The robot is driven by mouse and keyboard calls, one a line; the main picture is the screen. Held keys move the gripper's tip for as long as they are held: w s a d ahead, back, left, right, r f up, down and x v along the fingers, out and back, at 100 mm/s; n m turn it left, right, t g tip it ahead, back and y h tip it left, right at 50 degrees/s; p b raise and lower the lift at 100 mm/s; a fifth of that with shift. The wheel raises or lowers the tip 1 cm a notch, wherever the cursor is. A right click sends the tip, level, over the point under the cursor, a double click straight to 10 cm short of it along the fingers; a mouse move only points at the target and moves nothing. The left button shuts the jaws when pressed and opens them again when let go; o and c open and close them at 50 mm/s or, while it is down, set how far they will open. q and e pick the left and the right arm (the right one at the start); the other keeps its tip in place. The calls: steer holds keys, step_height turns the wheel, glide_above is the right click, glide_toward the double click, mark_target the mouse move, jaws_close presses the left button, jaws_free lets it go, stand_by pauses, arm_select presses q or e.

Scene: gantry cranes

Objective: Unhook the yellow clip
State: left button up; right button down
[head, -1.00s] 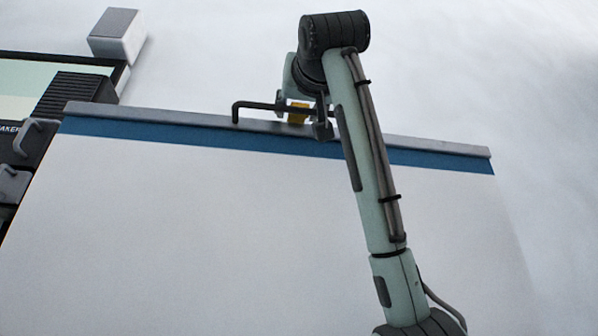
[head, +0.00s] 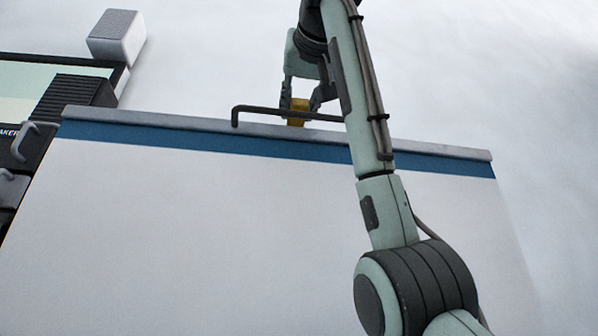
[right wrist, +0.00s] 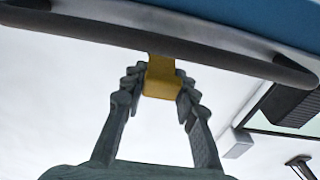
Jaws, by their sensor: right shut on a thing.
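The yellow clip (head: 298,110) is at the dark bar (head: 262,109) along the top edge of the white panel. In the right wrist view the clip (right wrist: 160,78) sits against the bar (right wrist: 90,28), between my fingertips. My right gripper (head: 300,100) comes from behind and above the bar and is shut on the clip. The right wrist view shows the gripper (right wrist: 158,85) with a finger on each side of the clip. Whether the clip is still hooked around the bar cannot be told. My left gripper is not in view.
The large white panel (head: 200,220) has a blue stripe and a grey top edge. A black unit with handles (head: 30,140) and a grey-white box (head: 117,38) stand at the left. The space behind the panel at the right is clear.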

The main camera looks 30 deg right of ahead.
steer(key=shift+r+g, duration=0.6)
steer(key=shift+r, duration=0.05)
steer(key=shift+g+y, duration=0.3)
steer(key=shift+w+d, duration=0.1)
